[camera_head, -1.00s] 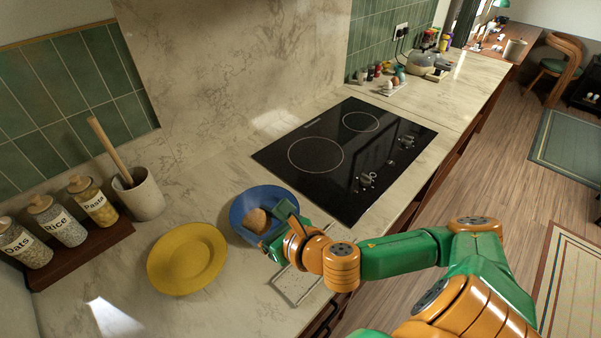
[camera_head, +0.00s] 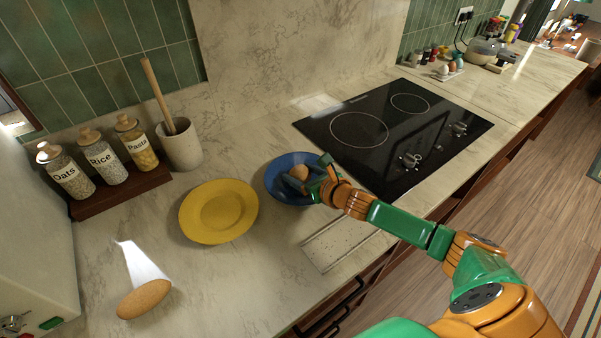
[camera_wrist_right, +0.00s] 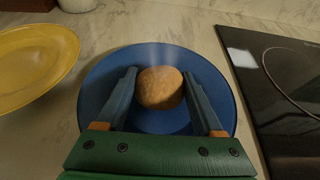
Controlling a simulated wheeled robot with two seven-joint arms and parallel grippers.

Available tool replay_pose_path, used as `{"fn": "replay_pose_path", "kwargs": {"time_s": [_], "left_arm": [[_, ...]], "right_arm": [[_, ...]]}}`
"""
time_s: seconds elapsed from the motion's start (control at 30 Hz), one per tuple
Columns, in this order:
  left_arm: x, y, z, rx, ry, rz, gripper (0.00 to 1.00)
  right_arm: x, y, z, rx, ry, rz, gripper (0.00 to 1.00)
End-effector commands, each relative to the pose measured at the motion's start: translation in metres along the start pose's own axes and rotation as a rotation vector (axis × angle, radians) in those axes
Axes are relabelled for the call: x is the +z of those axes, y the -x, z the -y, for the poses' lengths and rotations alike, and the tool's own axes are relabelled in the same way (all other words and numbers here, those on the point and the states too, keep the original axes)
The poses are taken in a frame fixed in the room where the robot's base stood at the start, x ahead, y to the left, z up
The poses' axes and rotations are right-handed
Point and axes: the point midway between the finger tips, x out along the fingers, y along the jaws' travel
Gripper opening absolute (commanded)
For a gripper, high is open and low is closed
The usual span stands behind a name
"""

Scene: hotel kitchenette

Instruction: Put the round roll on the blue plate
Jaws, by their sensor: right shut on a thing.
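The round roll (camera_wrist_right: 160,88) is brown and sits between the two fingers of my right gripper (camera_wrist_right: 160,90), over the blue plate (camera_wrist_right: 98,82). The roll (camera_head: 299,172) also shows in the head view, at the fingertips of my right gripper (camera_head: 306,181). The blue plate (camera_head: 274,185) lies on the marble counter, left of the cooktop. The gripper is shut on the roll. I cannot tell whether the roll touches the plate. My left gripper is not in view.
A yellow plate (camera_head: 219,211) lies left of the blue plate. An oblong brown loaf (camera_head: 144,299) lies at the front left. A black cooktop (camera_head: 395,135) is on the right. Jars (camera_head: 103,161) and a utensil crock (camera_head: 181,146) stand at the back left.

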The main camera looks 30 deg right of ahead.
Motion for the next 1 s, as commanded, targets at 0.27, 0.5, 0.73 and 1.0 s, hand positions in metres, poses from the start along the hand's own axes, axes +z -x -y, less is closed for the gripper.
{"fn": "replay_pose_path", "kwargs": {"time_s": [0.27,0.5,0.73,1.0], "left_arm": [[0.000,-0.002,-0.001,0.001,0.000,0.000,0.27],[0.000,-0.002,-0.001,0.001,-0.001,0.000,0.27],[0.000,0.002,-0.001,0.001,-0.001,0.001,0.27],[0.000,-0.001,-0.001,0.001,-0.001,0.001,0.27]], "right_arm": [[-0.002,-0.001,0.000,-0.001,0.001,0.001,0.05],[-0.002,-0.001,0.000,-0.001,0.001,0.000,0.99],[0.002,0.001,0.000,-0.001,0.000,0.001,0.99],[-0.003,0.047,0.001,-0.002,0.003,-0.005,0.99]]}}
